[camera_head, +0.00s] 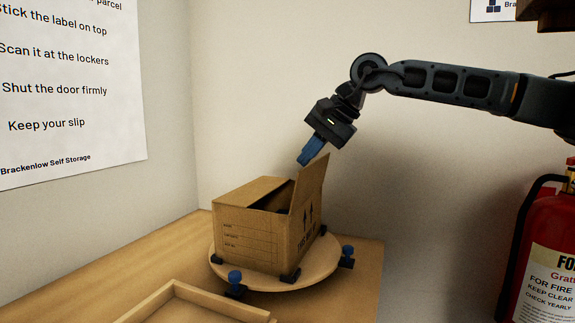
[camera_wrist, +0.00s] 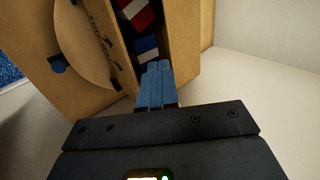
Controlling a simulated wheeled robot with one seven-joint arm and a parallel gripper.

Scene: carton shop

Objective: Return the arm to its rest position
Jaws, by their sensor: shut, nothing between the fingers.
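My arm reaches in from the right of the head view and bends down over a cardboard carton (camera_head: 252,232). My gripper (camera_head: 304,161) has blue fingers and is shut and empty. In the head view its tips appear just above the carton's raised right flap (camera_head: 309,190); I cannot tell whether they touch it. In the wrist view the shut fingers (camera_wrist: 155,84) point toward the partly open carton, with red, white and blue items (camera_wrist: 142,30) inside it.
The carton stands on a round wooden turntable (camera_head: 325,262) with dark blocks and blue knobs around it. A shallow wooden tray (camera_head: 180,293) lies at the front. A red fire extinguisher (camera_head: 545,240) is at the right. Walls stand behind and left, the left one bearing an instruction sheet (camera_head: 70,105).

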